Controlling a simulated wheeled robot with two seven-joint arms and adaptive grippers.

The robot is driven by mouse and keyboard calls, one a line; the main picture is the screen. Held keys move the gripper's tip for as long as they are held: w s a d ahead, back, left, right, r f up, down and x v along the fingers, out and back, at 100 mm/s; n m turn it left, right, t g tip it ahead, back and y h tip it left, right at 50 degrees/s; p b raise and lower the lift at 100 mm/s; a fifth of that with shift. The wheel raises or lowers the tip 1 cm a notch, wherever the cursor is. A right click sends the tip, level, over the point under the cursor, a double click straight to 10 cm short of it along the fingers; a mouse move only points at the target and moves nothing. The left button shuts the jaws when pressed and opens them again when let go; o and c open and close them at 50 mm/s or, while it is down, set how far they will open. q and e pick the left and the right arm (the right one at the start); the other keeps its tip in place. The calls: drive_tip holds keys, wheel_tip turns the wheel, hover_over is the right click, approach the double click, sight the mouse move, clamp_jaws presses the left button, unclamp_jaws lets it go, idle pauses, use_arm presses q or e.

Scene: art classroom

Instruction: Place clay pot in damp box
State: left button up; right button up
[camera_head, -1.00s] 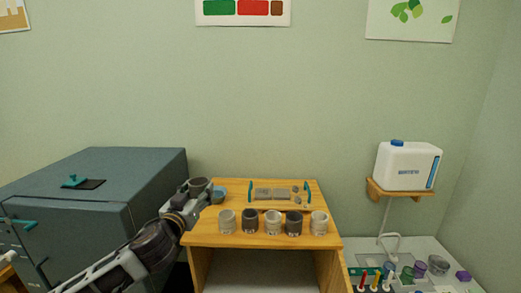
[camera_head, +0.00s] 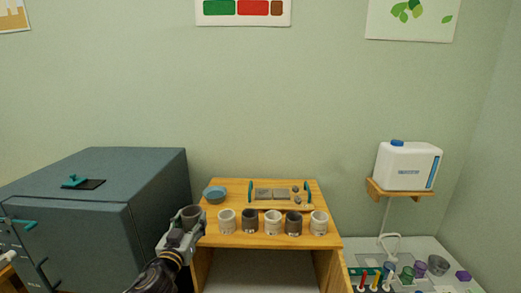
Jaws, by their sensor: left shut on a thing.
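My left gripper (camera_head: 186,232) is shut on a dark grey clay pot (camera_head: 192,214). It holds the pot upright at the left edge of the wooden table, close to the side of the blue-grey cabinet. The cabinet (camera_head: 160,175) looks like the damp box; its front doors look shut, with teal and dark handles. Several other pots, light and dark, stand in a row on the table, among them a dark pot (camera_head: 249,221) and a white pot (camera_head: 227,221). My right gripper is not in view.
The wooden table (camera_head: 228,240) also carries a blue bowl (camera_head: 214,194) and a tray (camera_head: 282,206) with teal handles. A teal-handled dark item (camera_head: 84,183) lies on the cabinet top. A white water tank (camera_head: 407,166) sits on a wall shelf at right.

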use_arm(q)
drive_tip(key=s+f, duration=0.3)
drive_tip(key=f, duration=0.4)
drive_tip(key=s+f+y, duration=0.1)
drive_tip(key=s+f, duration=0.3)
drive_tip(key=f, duration=0.4)
drive_tip(key=shift+s+a+f+n, duration=0.15)
drive_tip(key=shift+a+f+n, duration=0.05)
drive_tip(key=shift+n, duration=0.1)
idle(0.4)
drive_tip(key=s+f, duration=0.4)
drive_tip(key=f, duration=0.2)
drive_tip(key=shift+s, duration=0.35)
idle(0.8)
drive_tip(key=shift+r, duration=0.1)
idle(1.4)
